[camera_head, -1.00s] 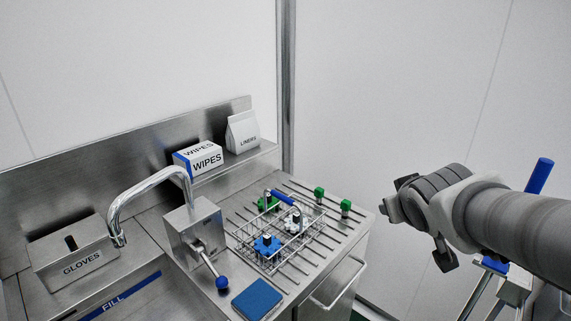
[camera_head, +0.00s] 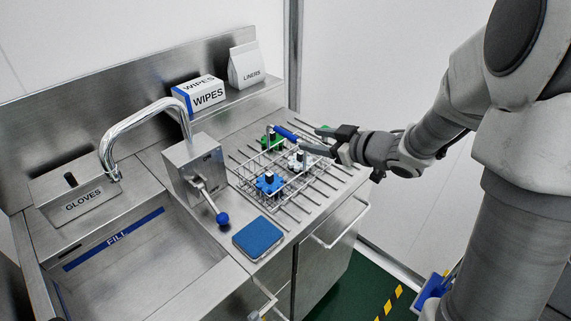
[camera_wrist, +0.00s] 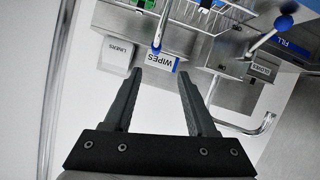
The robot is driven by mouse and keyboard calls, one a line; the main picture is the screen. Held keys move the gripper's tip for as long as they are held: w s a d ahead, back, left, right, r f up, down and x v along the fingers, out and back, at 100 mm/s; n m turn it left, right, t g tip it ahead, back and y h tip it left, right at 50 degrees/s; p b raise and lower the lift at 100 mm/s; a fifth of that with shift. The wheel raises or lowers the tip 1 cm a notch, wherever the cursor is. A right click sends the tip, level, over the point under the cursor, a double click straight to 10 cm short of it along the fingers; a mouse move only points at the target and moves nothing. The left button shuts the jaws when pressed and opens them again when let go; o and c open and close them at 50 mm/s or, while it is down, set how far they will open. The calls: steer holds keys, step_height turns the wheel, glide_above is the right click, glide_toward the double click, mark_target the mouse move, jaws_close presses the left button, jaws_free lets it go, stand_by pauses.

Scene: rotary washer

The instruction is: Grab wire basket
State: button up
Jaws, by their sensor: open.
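The wire basket (camera_head: 266,196) stands on the ribbed drainboard right of the faucet in the head view. It holds a blue part (camera_head: 269,183), a white part (camera_head: 297,160) and a green part (camera_head: 271,141). Its handle has a blue grip (camera_head: 285,132) raised above the wires. My gripper (camera_head: 318,141) is over the basket's right side, close to the blue grip, with its fingers pointing left. Whether it touches the handle I cannot tell. In the wrist view the fingers of my gripper (camera_wrist: 160,95) are spread with nothing between them.
A wipes box (camera_head: 200,94) and a liners bag (camera_head: 246,66) sit on the back shelf. The sink basin (camera_head: 140,270) is at left.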

mark_target(288, 133)
steer(key=b+x, duration=0.1)
steer(key=x, duration=0.7)
steer(key=shift+w+a+f, duration=0.1)
steer(key=shift+w, duration=0.1)
steer(key=shift+w+d+b+x, duration=0.1)
steer(key=shift+d+b+x, duration=0.05)
steer(key=shift+x, duration=1.15)
steer(key=shift+w+d+b+x, duration=0.1)
steer(key=shift+d+b+x, duration=0.05)
steer(key=shift+x, duration=1.15)
jaws_close()
